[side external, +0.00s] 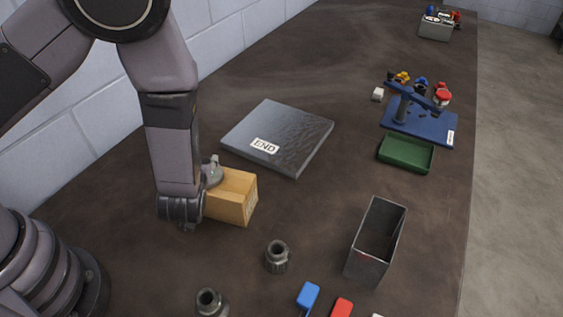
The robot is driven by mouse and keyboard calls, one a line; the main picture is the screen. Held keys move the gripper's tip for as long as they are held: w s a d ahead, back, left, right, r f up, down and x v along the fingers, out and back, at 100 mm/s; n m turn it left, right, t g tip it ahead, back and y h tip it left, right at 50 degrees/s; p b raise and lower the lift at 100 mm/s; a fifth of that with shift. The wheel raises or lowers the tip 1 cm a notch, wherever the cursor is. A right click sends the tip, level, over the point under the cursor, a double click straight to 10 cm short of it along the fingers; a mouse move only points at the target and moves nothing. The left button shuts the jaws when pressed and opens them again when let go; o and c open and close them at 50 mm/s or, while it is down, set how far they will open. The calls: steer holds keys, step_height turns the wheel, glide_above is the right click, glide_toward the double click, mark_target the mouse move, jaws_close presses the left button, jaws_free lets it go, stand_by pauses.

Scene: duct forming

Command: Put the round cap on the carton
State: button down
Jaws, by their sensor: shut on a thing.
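A grey rounded piece with a small knob, which looks like the round cap (213,174), shows at the carton's upper left edge. I cannot tell whether it rests on the carton or is held just above it. My gripper is mostly hidden behind my forearm and wrist, by the grey piece, and is shut on it. The fingertips and the cap's left side are hidden.
A dark slab labelled END (279,137) lies behind the carton. An open grey metal box (376,240) stands at right, with a metal fitting (277,257) and another (209,302) in front. A green tray (406,154) and blue fixture (420,124) lie farther right. Open table lies between.

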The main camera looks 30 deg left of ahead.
steer(key=shift+f, duration=0.1)
steer(key=c, duration=0.8)
jaws_free()
